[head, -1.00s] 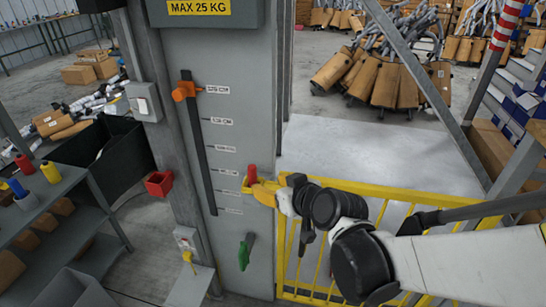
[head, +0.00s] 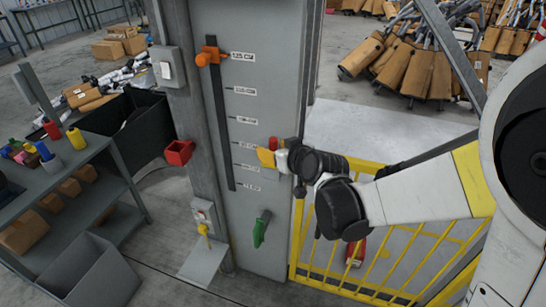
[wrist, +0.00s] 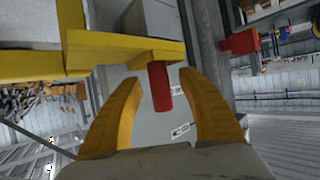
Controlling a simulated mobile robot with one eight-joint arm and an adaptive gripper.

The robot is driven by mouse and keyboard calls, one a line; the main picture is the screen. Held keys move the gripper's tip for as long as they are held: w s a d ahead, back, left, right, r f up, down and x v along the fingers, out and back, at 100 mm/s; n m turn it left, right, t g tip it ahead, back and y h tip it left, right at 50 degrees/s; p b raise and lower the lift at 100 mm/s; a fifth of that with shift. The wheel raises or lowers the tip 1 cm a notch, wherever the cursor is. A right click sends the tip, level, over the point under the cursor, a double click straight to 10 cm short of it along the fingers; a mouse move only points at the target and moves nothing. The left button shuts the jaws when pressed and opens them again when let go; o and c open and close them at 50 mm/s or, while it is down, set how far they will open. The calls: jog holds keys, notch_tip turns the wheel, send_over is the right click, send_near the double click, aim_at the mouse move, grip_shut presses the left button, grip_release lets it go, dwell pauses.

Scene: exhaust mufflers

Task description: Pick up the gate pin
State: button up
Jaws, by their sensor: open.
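The gate pin looks like a red cylinder (wrist: 159,88) standing out from a yellow bracket (wrist: 120,47) in the wrist view. In the head view its red end (head: 272,143) shows beside the grey post, just above my fingers. My gripper (wrist: 160,82) is open, with one yellow finger on either side of the pin in the wrist view. The pin's end lies between the fingertips, with a visible gap on both sides. In the head view my gripper (head: 266,158) is at the top corner of the yellow gate (head: 385,240), and the wrist partly hides the bracket.
The grey post (head: 262,60) carries a slotted scale with an orange knob (head: 207,57) and a green handle (head: 261,228). A red holder (head: 179,152) is left of it. A grey shelf (head: 95,150) stands at left.

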grip_shut()
dwell(0.3)
